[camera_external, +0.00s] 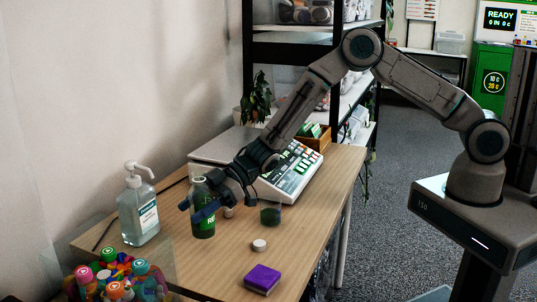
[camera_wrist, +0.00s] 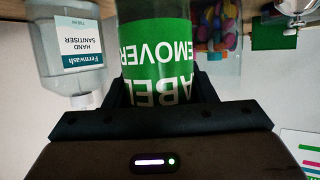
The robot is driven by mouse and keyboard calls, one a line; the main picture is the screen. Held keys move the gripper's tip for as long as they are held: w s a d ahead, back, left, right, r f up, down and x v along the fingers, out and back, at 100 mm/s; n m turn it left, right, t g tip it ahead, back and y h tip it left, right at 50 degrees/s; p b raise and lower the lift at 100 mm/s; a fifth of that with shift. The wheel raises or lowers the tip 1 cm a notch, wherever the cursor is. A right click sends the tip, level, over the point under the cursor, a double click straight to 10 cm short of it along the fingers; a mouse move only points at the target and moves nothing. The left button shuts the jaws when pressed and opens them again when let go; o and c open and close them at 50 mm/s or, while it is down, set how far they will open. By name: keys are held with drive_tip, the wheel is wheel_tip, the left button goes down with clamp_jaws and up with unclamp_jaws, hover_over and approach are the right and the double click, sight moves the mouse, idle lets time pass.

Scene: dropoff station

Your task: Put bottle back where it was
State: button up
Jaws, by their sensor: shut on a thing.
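A green bottle (camera_external: 203,226) with a green label stands out at the left part of the wooden table (camera_external: 222,262). My gripper (camera_external: 201,207) is shut on the bottle from the side, around its body. In the wrist view the same bottle (camera_wrist: 158,45) shows upside down, its label reading "LABEL REMOVER", between the two dark fingers of my gripper (camera_wrist: 160,92). The bottle looks upright. I cannot tell whether its base touches the table or is slightly above it.
A hand sanitiser pump bottle (camera_external: 138,212) stands left of it. A clear container of coloured pieces (camera_external: 118,284) is in front.

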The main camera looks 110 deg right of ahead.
sight(194, 227)
drive_tip(key=shift+w+a+f, duration=0.15)
drive_tip(key=shift+f, duration=0.2)
drive_tip(key=shift+f+p, duration=0.3)
drive_tip(key=shift+f, duration=1.45)
drive_tip(key=shift+f, duration=0.2)
drive_tip(key=o, duration=1.1)
drive_tip(key=shift+r, duration=0.1)
